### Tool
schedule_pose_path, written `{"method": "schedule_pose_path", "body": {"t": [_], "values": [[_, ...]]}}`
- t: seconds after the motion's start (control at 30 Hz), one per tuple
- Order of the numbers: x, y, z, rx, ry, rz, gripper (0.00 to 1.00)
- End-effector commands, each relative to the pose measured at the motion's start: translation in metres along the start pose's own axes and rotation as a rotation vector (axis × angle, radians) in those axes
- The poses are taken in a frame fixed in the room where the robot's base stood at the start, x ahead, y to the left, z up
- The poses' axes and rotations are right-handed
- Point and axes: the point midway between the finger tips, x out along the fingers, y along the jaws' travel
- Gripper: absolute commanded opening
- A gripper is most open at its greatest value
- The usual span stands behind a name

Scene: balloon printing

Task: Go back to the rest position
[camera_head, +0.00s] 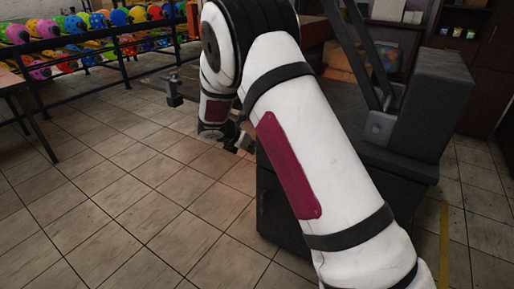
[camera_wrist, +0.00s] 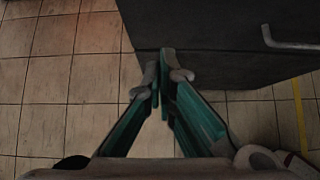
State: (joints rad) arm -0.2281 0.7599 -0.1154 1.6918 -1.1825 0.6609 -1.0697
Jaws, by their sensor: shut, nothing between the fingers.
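My gripper (camera_wrist: 159,82) shows in the wrist view with its two greenish fingers drawn together at the tips. It is shut and nothing is between the fingers. It hangs above the tiled floor (camera_wrist: 60,90), in front of a dark machine base (camera_wrist: 215,35) at the top right of that view. I cannot tell whether the tips touch the base. In the head view my white arm crosses the middle and largely hides the gripper, which is low beside the machine.
The dark machine (camera_head: 425,110) stands right of my arm. A rack of colourful balloons (camera_head: 75,27) lines the back left. A table (camera_head: 12,82) stands at the left edge. Shelves (camera_head: 470,30) are at the back right. Tiled floor at the left front is clear.

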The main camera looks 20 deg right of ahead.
Motion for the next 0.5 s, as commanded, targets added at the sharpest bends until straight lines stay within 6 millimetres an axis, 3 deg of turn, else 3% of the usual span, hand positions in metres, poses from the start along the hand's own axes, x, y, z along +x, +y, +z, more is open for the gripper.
{"method": "schedule_pose_path", "body": {"t": [0.1,0.37,0.5], "values": [[-0.015,0.001,0.000,0.000,0.000,0.001,0.00],[-0.024,-0.002,0.001,0.010,0.001,-0.002,0.00],[-0.044,-0.020,0.018,0.123,0.010,-0.024,0.00]]}}
